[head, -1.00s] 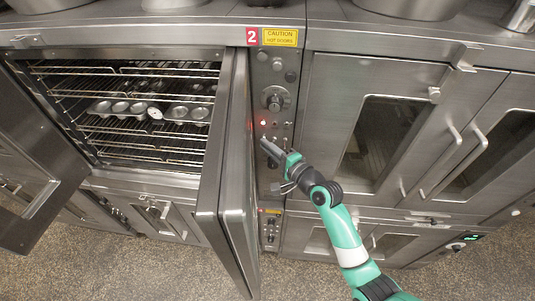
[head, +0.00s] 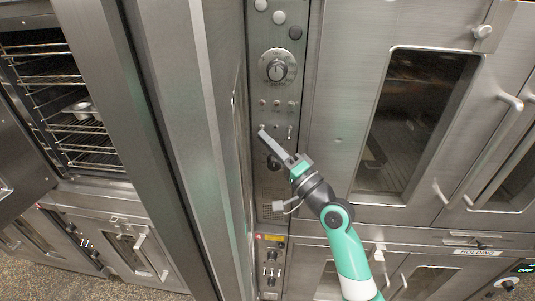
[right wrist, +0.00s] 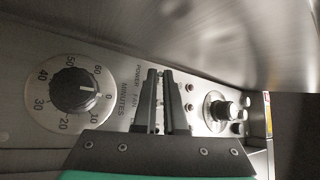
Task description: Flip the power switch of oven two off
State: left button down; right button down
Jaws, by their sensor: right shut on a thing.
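The control panel of oven two (head: 312,60) is a narrow vertical metal strip between the open oven door and the closed doors on the right. It carries a round dial, a row of small lamps (head: 277,103) and small toggle switches (head: 290,132) below them. My right gripper (head: 263,131) is at the leftmost switch position, its fingers shut and hiding the power switch there. No lamp glows. In the right wrist view, the two fingers (right wrist: 159,74) stand close together in front of the panel, beside the POWER and FAN lettering. My left gripper is not in view.
The large open oven door (head: 180,110) stands just left of the panel and limits room there. A minutes timer knob (right wrist: 75,90) sits near the fingers. Closed glass doors (head: 410,110) lie to the right; a lower panel (head: 270,265) is below.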

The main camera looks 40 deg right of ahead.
dwell(0.4)
jog(key=c, duration=1.3)
grip_release()
jog(key=shift+o, duration=0.2)
jog(key=v, duration=1.1)
jog(key=shift+s, duration=0.3)
